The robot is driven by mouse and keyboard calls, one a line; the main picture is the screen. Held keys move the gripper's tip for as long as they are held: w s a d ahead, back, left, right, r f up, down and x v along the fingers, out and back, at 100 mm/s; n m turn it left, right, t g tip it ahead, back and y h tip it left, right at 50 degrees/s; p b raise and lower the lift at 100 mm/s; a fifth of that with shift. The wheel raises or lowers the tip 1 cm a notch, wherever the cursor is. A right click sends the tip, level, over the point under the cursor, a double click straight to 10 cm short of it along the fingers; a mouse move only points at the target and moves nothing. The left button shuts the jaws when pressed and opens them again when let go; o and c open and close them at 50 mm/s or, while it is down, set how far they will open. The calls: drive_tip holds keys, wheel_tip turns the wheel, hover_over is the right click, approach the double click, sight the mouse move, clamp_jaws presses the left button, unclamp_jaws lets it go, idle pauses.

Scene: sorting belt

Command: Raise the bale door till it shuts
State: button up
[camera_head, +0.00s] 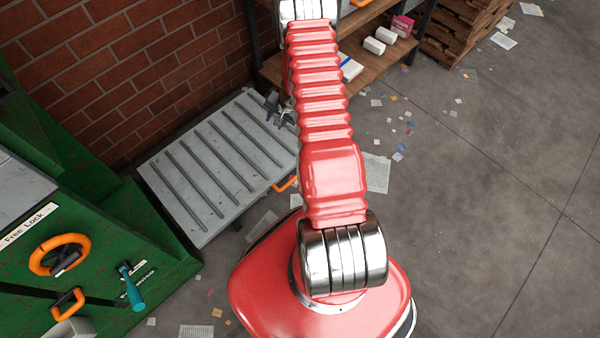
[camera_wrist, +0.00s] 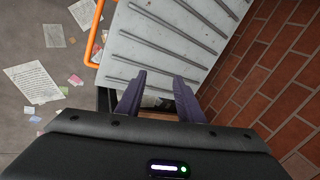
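The bale door looks to be the grey ribbed panel (camera_head: 228,140) that lies lowered, roughly flat, beside the green machine. It also fills the upper middle of the wrist view (camera_wrist: 150,52). An orange handle (camera_head: 286,184) is on its right side, partly hidden by my arm; the wrist view shows it at the upper left (camera_wrist: 95,35). My gripper (camera_head: 276,108) is near the door's far right corner. In the wrist view my gripper (camera_wrist: 160,95) has its two dark fingers apart with nothing between them. I cannot tell whether they touch the door.
The green machine (camera_head: 150,225) stands at left with an orange wheel (camera_head: 60,254), a teal lever (camera_head: 131,288) and a "Free Lock" label. A brick wall (camera_head: 150,65) is behind the door. A wooden shelf (camera_head: 365,65) stands beyond my arm. Papers litter the floor; the right side is open.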

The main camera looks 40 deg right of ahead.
drive_tip(key=s+d+f+m+g, duration=0.1)
drive_tip(key=s+f, duration=0.5)
drive_tip(key=f, duration=0.3)
drive_tip(key=s+d+f+m+g, duration=0.1)
drive_tip(key=s+d+f+m, duration=0.1)
drive_tip(key=s+f, duration=0.5)
wheel_tip(320, 180, down, 3)
drive_tip(key=shift+m+h, duration=0.3)
drive_tip(key=shift+f, duration=0.1)
drive_tip(key=shift+x, duration=6.8)
drive_tip(key=shift+s+a, duration=0.1)
drive_tip(key=shift+s, duration=0.1)
drive_tip(key=shift+c, duration=0.4)
clamp_jaws()
